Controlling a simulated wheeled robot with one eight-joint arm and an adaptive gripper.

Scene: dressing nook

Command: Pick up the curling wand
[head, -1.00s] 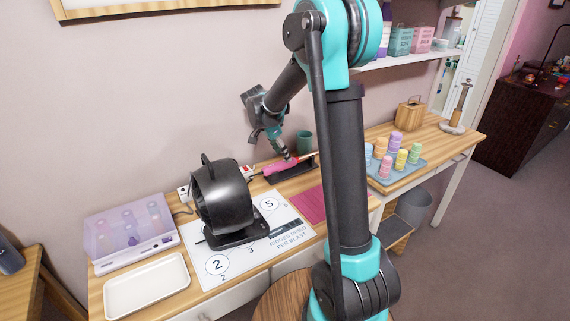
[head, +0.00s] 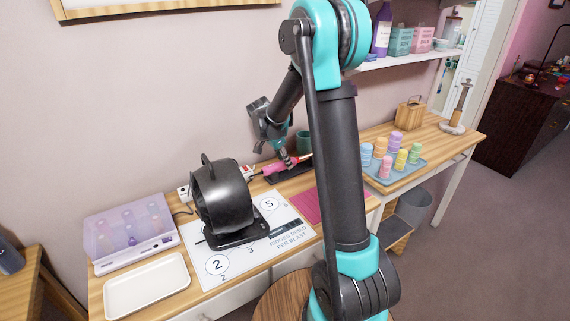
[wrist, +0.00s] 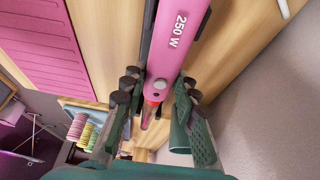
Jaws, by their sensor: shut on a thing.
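The curling wand (head: 272,168) is pink and lies at the back of the wooden table, at or over a black rest (head: 290,172). In the wrist view the wand (wrist: 178,40) runs down from the top, marked "250 W", with a round grey button. My gripper (head: 289,163) reaches down onto it from above in the head view. In the wrist view my gripper (wrist: 160,98) has one finger on each side of the wand, and it is shut on it. The fingers partly hide the wand's narrower far part. I cannot tell whether the wand is clear of the rest.
A black round dryer (head: 222,198) stands left on a printed white mat (head: 208,283). A pink mat (head: 305,206) lies in front of the wand. A green cup (head: 304,142) stands close behind my gripper. A blue tray (head: 408,172) of coloured rollers is to the right.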

